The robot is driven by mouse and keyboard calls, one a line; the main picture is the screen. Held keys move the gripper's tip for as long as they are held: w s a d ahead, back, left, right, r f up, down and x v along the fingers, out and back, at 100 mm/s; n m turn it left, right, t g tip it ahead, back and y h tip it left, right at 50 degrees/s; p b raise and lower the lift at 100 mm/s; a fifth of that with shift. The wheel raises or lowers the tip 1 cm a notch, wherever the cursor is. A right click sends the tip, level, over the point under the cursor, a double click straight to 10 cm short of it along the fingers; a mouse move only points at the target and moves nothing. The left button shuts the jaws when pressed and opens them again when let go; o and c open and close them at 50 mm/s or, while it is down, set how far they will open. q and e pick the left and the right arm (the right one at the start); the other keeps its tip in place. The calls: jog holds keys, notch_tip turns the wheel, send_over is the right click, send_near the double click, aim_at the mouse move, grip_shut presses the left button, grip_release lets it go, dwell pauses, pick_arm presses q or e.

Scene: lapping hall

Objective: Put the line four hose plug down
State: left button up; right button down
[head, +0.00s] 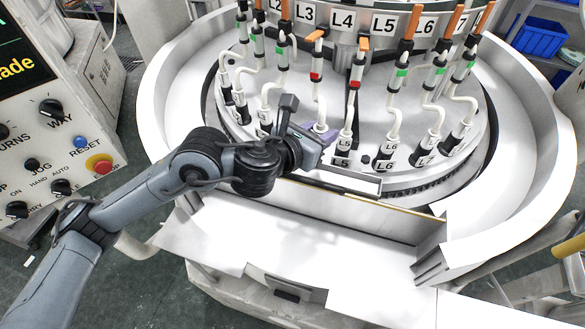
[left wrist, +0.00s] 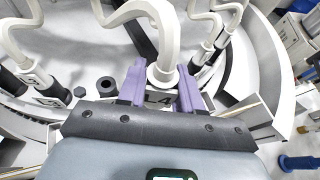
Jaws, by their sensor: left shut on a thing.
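My left gripper (head: 322,131) is at the front of the round machine plate. In the left wrist view its two purple fingers (left wrist: 161,88) are shut on the line four hose plug (left wrist: 159,99), which bears an L4 label. The white L4 hose (head: 322,108) rises from the plug to a fitting with a red band (head: 316,77), under an orange handle turned sideways. The gripper mostly hides the plug in the head view. I cannot tell whether its lower end touches anything. My right gripper is not in view.
The L5 plug (head: 343,158) stands close right of my gripper, with the L6 plug (head: 386,155) beyond. A black ring with an open hole (left wrist: 107,85) lies left of the fingers. A white front ledge (head: 310,240) is bare. A control panel (head: 60,130) stands at left.

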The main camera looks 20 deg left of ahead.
pick_arm(q)
jog(key=a+f, duration=0.2)
jog(key=a, duration=0.1)
jog(key=a+f, duration=0.2)
jog(key=a, duration=0.2)
jog(key=w+a+f, duration=0.1)
jog(key=a+f, duration=0.1)
jog(key=a, duration=0.1)
jog(key=shift+a+f, duration=0.2)
jog(key=shift+a, duration=0.1)
jog(key=shift+f+p, duration=0.5)
jog(key=shift+f, duration=1.45)
jog(key=shift+f, duration=0.15)
jog(key=shift+f+b, duration=0.1)
jog(key=shift+b, duration=0.2)
jog(key=o, duration=0.6)
